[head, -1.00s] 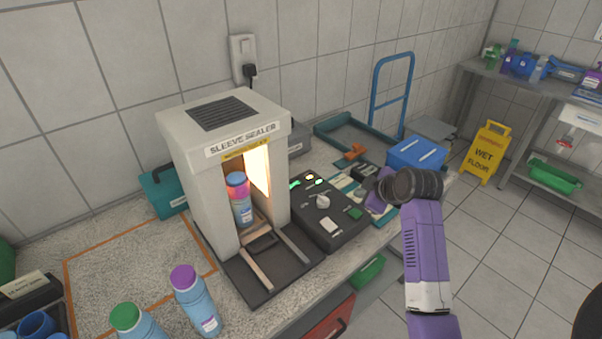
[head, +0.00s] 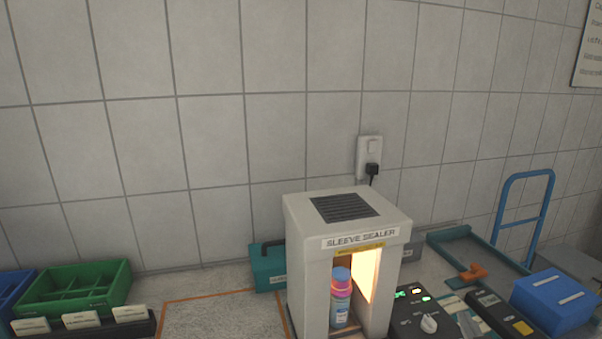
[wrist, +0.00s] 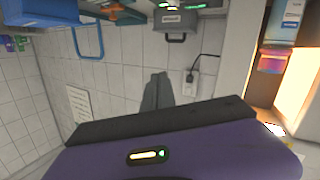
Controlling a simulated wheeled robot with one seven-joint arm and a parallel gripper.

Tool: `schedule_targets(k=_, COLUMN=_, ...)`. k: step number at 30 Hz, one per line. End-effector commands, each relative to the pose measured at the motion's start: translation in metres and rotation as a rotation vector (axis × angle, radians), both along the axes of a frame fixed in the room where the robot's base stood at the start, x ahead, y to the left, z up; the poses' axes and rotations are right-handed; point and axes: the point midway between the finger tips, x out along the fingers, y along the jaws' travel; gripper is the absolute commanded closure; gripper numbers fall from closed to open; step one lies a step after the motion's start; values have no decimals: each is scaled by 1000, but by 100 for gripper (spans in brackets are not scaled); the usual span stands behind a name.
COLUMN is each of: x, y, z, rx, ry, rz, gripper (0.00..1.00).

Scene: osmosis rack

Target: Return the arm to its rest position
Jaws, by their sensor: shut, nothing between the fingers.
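My gripper (wrist: 157,78) shows in the wrist view as two dark grey fingers close together, with nothing between them, in front of the tiled wall. My purple wrist housing fills the bottom of that view. No part of my arm shows in the head view. The wrist view is upside down. The white sleeve sealer (head: 345,215) stands on the bench in the head view, with its chamber lit. A blue-capped bottle (head: 341,308) with a pink band stands inside it. The bottle (wrist: 285,22) also shows at the right of the wrist view, apart from my fingers.
A control box (head: 425,318) sits right of the sealer, with a blue bin (head: 555,300) and a blue-framed trolley handle (head: 524,176) beyond. A teal case (head: 268,266) stands behind the sealer. A green divided tray (head: 75,288) is at left. The space above the bench is clear.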

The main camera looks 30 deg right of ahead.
Motion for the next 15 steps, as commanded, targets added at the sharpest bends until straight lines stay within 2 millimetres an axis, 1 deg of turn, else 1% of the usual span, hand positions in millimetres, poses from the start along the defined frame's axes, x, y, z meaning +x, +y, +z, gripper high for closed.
schedule_targets(k=1, x=-5, y=27, z=-8, rx=16, ry=-34, rz=20, gripper=100)
schedule_targets(k=2, x=-8, y=41, z=-9, rx=24, ry=-58, rz=29, gripper=100)
schedule_targets(k=3, x=-13, y=58, z=-10, rx=33, ry=-87, rz=42, gripper=100)
schedule_targets(k=5, x=-21, y=84, z=-12, rx=48, ry=-126, rz=67, gripper=100)
schedule_targets(k=6, x=-27, y=101, z=-13, rx=59, ry=-149, rz=87, gripper=100)
schedule_targets(k=8, x=-37, y=126, z=-13, rx=76, ry=-180, rz=116, gripper=100)
schedule_targets(k=9, x=-45, y=143, z=-14, rx=88, ry=-197, rz=137, gripper=100)
schedule_targets(k=11, x=-57, y=167, z=-14, rx=107, ry=-217, rz=173, gripper=100)
schedule_targets(k=12, x=-65, y=182, z=-13, rx=118, ry=-228, rz=197, gripper=100)
schedule_targets(k=14, x=-78, y=203, z=-13, rx=136, ry=-240, rz=236, gripper=100)
schedule_targets(k=15, x=-88, y=217, z=-13, rx=149, ry=-243, rz=262, gripper=100)
